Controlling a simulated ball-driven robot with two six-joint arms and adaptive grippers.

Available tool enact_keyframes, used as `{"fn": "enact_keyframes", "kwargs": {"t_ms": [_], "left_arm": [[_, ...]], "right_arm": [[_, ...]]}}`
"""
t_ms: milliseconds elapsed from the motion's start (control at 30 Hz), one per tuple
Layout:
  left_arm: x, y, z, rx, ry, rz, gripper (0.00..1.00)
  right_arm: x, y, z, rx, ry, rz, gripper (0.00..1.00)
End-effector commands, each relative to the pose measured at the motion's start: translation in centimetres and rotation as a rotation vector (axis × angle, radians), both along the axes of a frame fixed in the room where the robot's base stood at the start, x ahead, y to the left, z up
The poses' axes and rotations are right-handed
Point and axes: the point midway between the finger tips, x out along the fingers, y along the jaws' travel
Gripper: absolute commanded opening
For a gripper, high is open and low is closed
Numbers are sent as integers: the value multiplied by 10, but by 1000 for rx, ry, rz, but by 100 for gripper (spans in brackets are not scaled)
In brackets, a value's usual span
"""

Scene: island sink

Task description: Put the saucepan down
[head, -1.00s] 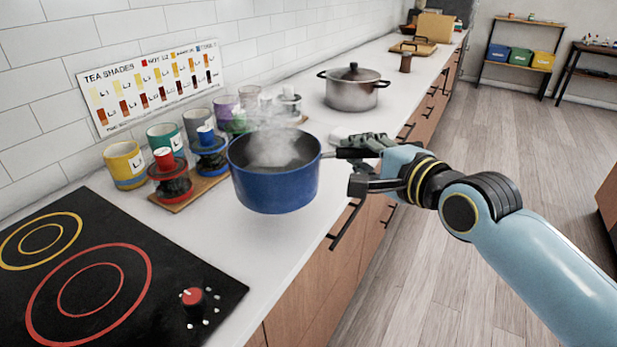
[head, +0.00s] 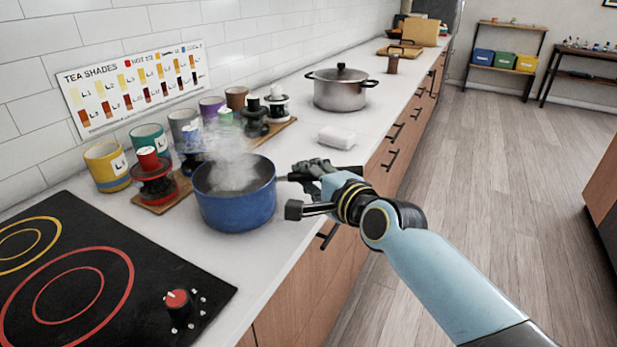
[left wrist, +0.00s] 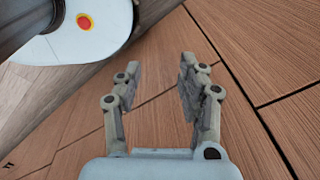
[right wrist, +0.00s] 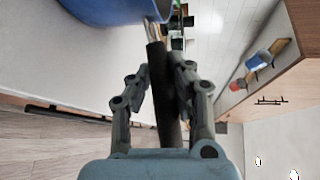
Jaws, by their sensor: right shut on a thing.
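The blue saucepan (head: 236,206) steams over the white counter, right of the hob and in front of the row of cups. It looks upright and low at the counter; I cannot tell for sure whether its base touches. My right gripper (head: 303,184) is shut on its dark handle, which points right. In the right wrist view the handle (right wrist: 163,100) runs between the fingers of the right gripper (right wrist: 165,85), with the blue pan wall (right wrist: 105,10) at the top. My left gripper (left wrist: 155,82) shows only in the left wrist view, open and empty before wooden cabinet fronts.
A black hob (head: 70,280) with a red knob (head: 177,300) lies to the left. Several cups, such as a yellow one (head: 106,166), and stacked pieces stand behind the pan. A lidded steel pot (head: 340,90) and a white block (head: 337,138) are farther back.

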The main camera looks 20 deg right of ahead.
Motion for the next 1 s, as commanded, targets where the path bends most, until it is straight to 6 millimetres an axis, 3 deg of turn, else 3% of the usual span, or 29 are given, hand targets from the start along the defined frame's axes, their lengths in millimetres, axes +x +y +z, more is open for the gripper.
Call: {"fn": "enact_keyframes", "kwargs": {"t_ms": [133,167,333,667,1000], "left_arm": [[0,0,-2,0,0,0,40],[0,0,-1,0,0,0,40],[0,0,-1,0,0,0,40],[0,0,1,0,-1,0,40],[1,0,9,0,-2,0,40]], "right_arm": [[1,0,0,2,-5,-1,0],[0,0,-2,0,1,0,19],[0,0,-1,0,0,0,39],[-4,-1,1,0,1,0,39],[-72,-9,14,-2,3,1,39]]}}
